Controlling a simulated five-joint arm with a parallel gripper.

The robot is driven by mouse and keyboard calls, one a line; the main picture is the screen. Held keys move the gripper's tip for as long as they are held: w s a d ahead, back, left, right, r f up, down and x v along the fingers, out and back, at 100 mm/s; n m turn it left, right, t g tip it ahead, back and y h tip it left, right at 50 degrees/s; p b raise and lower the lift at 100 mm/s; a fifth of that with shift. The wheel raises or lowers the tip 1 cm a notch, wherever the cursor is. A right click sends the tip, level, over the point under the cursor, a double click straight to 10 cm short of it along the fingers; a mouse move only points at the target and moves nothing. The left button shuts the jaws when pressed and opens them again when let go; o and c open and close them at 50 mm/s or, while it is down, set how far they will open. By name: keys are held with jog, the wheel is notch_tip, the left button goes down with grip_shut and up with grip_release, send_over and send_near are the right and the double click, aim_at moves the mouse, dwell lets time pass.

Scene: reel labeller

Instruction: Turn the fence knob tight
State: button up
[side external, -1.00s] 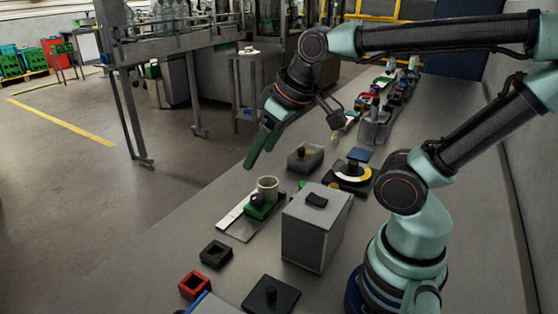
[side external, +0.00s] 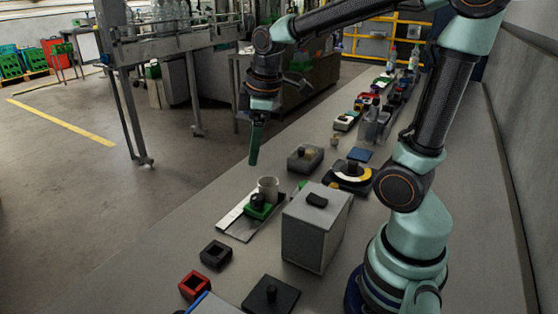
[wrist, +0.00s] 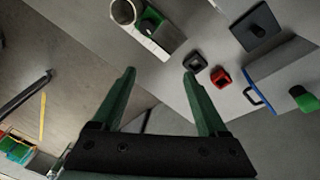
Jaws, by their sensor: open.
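The fence knob (side external: 257,200) is a small black round knob on a green block (side external: 260,212). The block sits on a flat metal strip (side external: 236,223) with a white part along it, and shows in the wrist view (wrist: 152,18) near the top edge. A pale cup-like cylinder (side external: 269,186) stands close behind the knob. My gripper (side external: 253,163) points down in the air above and beyond the strip, apart from the knob. In the wrist view its two green fingers (wrist: 159,73) are spread with nothing between them.
A grey box (side external: 316,235) with a black handle stands right of the strip. Black (side external: 216,254) and red (side external: 194,285) square blocks and a black plate with a peg (side external: 271,294) lie nearer. A grey container (side external: 305,158) and a turntable-like disc (side external: 350,174) are farther along the bench.

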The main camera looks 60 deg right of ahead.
aim_at(257, 197)
jog(key=w+d+f+n+g, duration=0.3)
jog(key=w+d+f+n, duration=0.1)
jog(key=d+f+n, duration=0.15)
jog(key=shift+n, duration=0.35)
notch_tip(257, 197, down, 13)
jog(key=shift+s+a+r, duration=0.1)
jog(key=shift+r, duration=0.05)
grip_shut()
